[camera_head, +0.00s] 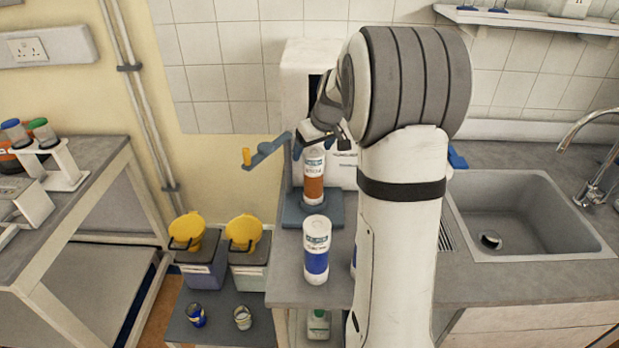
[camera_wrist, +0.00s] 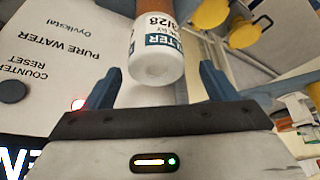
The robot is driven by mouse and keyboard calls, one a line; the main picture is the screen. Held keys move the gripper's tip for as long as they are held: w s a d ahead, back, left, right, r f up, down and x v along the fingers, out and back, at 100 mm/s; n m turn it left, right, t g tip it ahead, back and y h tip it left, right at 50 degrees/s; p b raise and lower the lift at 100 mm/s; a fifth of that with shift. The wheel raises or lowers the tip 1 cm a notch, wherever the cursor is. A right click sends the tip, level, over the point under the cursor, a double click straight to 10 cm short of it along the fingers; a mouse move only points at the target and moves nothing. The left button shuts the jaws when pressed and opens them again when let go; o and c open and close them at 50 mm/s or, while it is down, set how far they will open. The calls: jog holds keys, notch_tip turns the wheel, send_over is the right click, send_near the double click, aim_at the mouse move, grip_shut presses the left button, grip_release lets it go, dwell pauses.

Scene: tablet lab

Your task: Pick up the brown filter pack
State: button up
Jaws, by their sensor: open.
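The brown filter pack (camera_head: 314,187) is a white cylinder with a brown band. It stands upright on a blue-grey stand (camera_head: 296,216) at the counter's left end. In the wrist view the filter pack (camera_wrist: 155,50) points its white end toward my gripper and lies between the two blue fingers. My gripper (camera_wrist: 158,85) is open, with a gap between each finger and the pack. In the head view my gripper (camera_head: 318,145) is over the pack's top, partly hidden by my arm.
A blue-banded white cylinder (camera_head: 316,250) stands just in front. A white water unit (camera_wrist: 60,60) is close behind. A blue lever with a yellow handle (camera_head: 262,152) reaches left. Two yellow-lidded bins (camera_head: 248,262) stand lower left. A sink (camera_head: 525,215) lies right.

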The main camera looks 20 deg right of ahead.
aim_at(313, 180)
jog(key=p+x, duration=0.1)
jog(key=x, duration=0.3)
jog(key=shift+d+f, duration=0.2)
jog(key=shift+f, duration=0.1)
jog(key=shift+r, duration=0.1)
grip_shut()
dwell(0.5)
